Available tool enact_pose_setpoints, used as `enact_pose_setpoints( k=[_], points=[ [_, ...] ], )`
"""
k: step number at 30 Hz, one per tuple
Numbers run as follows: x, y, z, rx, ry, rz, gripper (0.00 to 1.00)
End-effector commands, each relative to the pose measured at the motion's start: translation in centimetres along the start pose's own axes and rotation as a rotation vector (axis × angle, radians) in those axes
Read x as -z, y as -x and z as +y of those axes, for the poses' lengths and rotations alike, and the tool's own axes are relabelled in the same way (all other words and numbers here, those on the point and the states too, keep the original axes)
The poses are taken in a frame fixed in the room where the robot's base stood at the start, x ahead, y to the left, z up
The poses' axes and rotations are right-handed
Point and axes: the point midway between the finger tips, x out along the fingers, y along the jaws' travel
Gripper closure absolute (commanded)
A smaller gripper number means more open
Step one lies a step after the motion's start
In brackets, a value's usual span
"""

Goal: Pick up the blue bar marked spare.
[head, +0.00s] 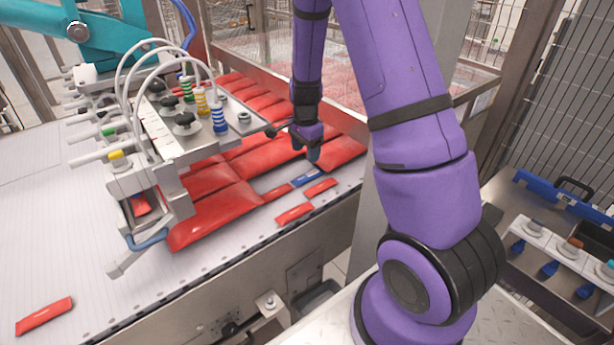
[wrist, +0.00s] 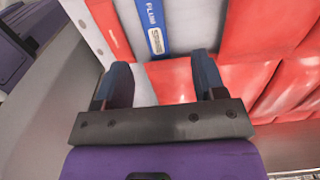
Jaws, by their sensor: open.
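The blue bar (head: 306,177) lies flat on the white conveyor, near its front edge, among small red bars. In the wrist view the blue bar (wrist: 152,22) shows white lettering and a pale sticker at its near end; the sticker's small print is hard to read. My gripper (head: 311,152) points down above the belt, just behind the bar in the head view. In the wrist view its two dark fingers (wrist: 162,75) are apart and empty. The bar lies beyond the fingertips, roughly in line with the gap, and they do not appear to touch it.
Small red bars (head: 320,188) and (head: 295,214) lie close beside the blue bar. Large red packs (head: 215,213) crowd behind it. A suction-cup picking head (head: 165,125) on a teal arm stands at left. A side bench (head: 500,218) holds fittings at right.

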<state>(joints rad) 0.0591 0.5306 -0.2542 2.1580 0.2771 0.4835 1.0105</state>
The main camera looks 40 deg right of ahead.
Motion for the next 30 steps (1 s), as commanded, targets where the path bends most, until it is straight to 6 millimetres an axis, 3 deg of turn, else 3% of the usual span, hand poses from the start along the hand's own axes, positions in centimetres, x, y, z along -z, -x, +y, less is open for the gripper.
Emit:
enact_pose_setpoints(
  k=[3,11,21,30],
  points=[
    [0.1,-1.8,0.1,-0.003,-0.001,-0.001,0.36],
    [0.1,-3.5,0.2,-0.001,-0.002,0.000,0.36],
    [0.4,-7.7,0.8,-0.001,-0.001,0.000,0.36],
    [0.4,-8.1,0.8,0.001,0.000,0.000,0.36]
  ],
)
